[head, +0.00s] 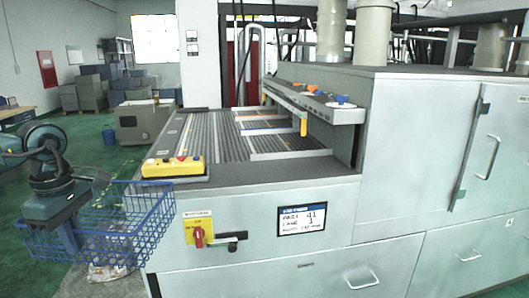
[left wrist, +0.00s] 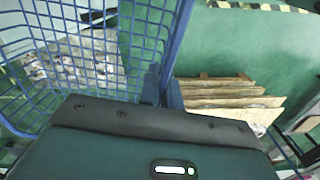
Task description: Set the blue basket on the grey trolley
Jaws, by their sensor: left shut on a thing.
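The blue wire basket (head: 152,222) hangs at the lower left of the head view, in front of the left end of the big grey machine. My left gripper (head: 68,238) is shut on the basket's side nearest my arm. In the left wrist view the basket (left wrist: 150,32) fills the upper left, and the fingers (left wrist: 162,88) close at its blue rim. Pale grey pieces show through the mesh; I cannot tell whether they lie inside or below. I cannot make out the grey trolley with certainty in either view. My right gripper is not in view.
The grey machine (head: 260,200) stands close to the basket's right, with a yellow control box (head: 173,167) on its corner and a red switch (head: 198,237) on its front. A stack of boards (left wrist: 225,100) lies on the green floor. Open floor (head: 90,145) shows behind the basket.

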